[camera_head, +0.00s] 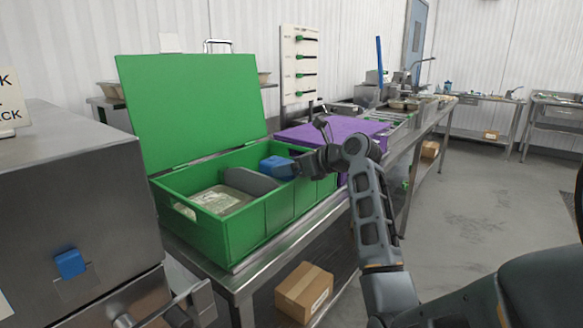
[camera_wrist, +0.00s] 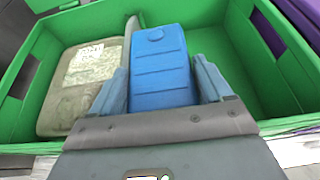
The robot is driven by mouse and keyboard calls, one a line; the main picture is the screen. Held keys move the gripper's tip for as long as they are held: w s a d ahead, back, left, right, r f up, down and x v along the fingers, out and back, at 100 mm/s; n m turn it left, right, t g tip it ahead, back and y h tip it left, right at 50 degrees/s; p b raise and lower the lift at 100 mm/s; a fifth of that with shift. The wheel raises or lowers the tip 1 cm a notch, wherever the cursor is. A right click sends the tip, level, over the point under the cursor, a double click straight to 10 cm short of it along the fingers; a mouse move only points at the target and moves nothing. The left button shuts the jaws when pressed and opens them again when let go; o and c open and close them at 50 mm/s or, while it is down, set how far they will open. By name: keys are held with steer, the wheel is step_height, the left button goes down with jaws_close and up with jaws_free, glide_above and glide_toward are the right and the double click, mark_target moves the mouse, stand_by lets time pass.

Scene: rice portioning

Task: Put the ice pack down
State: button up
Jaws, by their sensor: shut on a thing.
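The ice pack (camera_wrist: 160,62) is a blue ribbed block. In the wrist view it sits between the two fingers of my gripper (camera_wrist: 164,85), which is shut on it, inside the outline of the green crate (camera_wrist: 20,115). In the head view the ice pack (camera_head: 277,167) is over the right part of the open green crate (camera_head: 253,223), beside a grey divider (camera_head: 247,181). My gripper (camera_head: 300,166) reaches over the crate's front wall. Whether the pack touches the crate floor cannot be told.
A labelled clear-lidded container (camera_head: 221,199) lies in the crate's left part. The green lid (camera_head: 192,108) stands open behind. A purple crate (camera_head: 330,130) stands to the right on the steel table. A steel cabinet (camera_head: 75,200) is at left. The crate's right end looks empty.

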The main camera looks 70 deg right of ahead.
steer(key=shift+f+p, duration=0.25)
steer(key=shift+p, duration=0.1)
steer(key=shift+f, duration=0.45)
steer(key=o, duration=1.2)
steer(key=shift+s+a+f, duration=0.1)
steer(key=shift+f, duration=0.2)
steer(key=shift+r, duration=0.1)
steer(key=shift+r+b, duration=0.2)
steer(key=shift+b, duration=0.3)
steer(key=r+v, duration=0.1)
steer(key=v, duration=1.1)
steer(key=shift+r+p, duration=0.2)
steer(key=shift+p, duration=0.25)
